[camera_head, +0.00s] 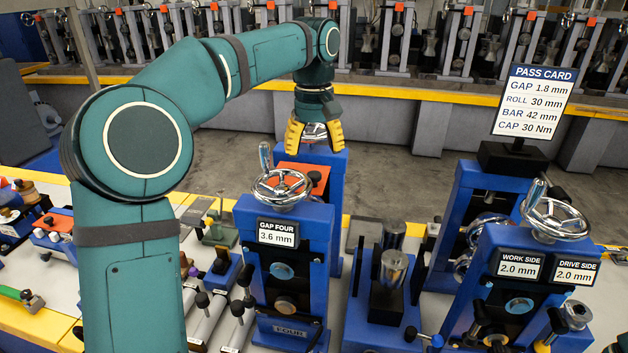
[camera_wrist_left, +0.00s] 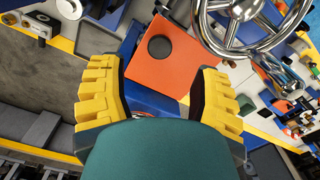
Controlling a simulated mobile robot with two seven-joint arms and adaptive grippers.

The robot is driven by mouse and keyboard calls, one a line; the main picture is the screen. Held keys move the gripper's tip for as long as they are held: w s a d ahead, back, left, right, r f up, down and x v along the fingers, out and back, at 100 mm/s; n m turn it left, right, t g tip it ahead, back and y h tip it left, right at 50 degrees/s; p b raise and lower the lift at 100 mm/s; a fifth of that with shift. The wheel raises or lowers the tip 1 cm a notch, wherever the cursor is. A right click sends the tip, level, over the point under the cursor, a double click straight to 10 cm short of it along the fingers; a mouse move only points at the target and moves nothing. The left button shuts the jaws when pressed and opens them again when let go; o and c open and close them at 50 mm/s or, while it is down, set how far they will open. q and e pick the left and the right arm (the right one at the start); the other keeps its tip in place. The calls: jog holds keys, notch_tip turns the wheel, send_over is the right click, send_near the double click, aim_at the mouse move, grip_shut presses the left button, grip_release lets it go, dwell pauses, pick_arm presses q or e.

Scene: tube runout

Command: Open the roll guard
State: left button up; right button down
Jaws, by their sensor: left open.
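An orange plate (camera_head: 308,176) with a round black knob lies on top of the blue GAP FOUR stand (camera_head: 285,225), behind its chrome handwheel (camera_head: 282,188). It looks like the roll guard and appears flat, though its hinge cannot be made out. In the left wrist view the orange plate (camera_wrist_left: 168,75) shows between and beyond the fingers. My left gripper (camera_head: 314,140) points down above the far side of the plate, with yellow fingers spread wide and nothing between them. In the wrist view the open left gripper (camera_wrist_left: 155,88) is apart from the knob. My right gripper is not visible.
The handwheel (camera_wrist_left: 240,25) is close beside the plate. The twin-display stand (camera_head: 530,250) and the pass card (camera_head: 533,100) stand to the right. Tools and small fixtures crowd the bench on the left. Grey floor and a row of machines lie behind.

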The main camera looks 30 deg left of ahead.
aim_at(314, 174)
pick_arm(q)
notch_tip(314, 174, down, 6)
jog(key=shift+f+b, duration=0.15)
jog(key=shift+b, duration=0.65)
grip_shut()
